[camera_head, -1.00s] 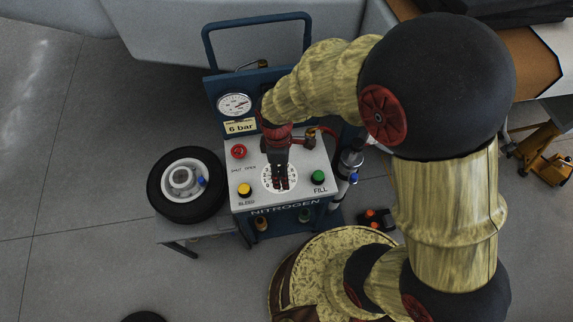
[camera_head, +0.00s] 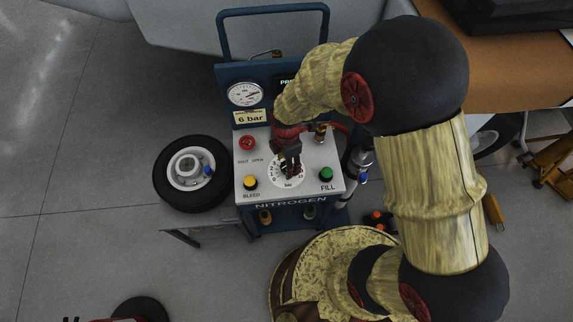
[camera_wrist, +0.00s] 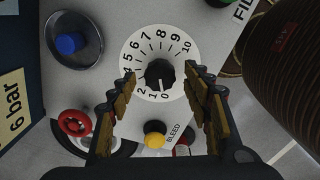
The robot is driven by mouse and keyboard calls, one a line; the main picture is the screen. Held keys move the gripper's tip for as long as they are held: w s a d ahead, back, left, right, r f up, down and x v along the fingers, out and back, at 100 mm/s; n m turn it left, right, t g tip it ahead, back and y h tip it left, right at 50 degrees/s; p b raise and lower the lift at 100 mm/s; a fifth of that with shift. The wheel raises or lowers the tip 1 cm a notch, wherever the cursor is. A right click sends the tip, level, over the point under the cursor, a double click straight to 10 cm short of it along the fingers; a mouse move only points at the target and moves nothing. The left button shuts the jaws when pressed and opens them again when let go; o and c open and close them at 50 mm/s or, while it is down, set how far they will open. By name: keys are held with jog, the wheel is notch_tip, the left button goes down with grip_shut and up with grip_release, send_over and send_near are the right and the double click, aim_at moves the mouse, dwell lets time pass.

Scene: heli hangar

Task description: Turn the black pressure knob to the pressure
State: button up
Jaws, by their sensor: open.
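The black pressure knob (camera_wrist: 160,74) sits at the centre of a white round dial numbered 0 to 10 (camera_wrist: 131,58). A light mark on the knob appears to point near 0 and 1. My gripper (camera_wrist: 162,76) is open, with one finger on each side of the knob and visible gaps between. In the head view my gripper (camera_head: 291,172) is over the dial (camera_head: 277,176) and hides the knob. A yellow sign (camera_head: 252,117) reads 6 bar. The round gauge (camera_head: 245,94) is above it; its reading is too small to tell.
The nitrogen cart's grey panel (camera_head: 318,160) carries a yellow BLEED button (camera_head: 250,182), a green FILL button (camera_head: 327,174) and a red shut/open knob (camera_head: 247,142). A blue cap (camera_wrist: 69,44) shows in the wrist view. A wheel (camera_head: 191,173) lies left of the cart.

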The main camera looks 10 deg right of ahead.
jog(key=shift+f, duration=0.55)
jog(key=c, duration=0.3)
jog(key=c, duration=0.8)
jog(key=shift+c, duration=0.3)
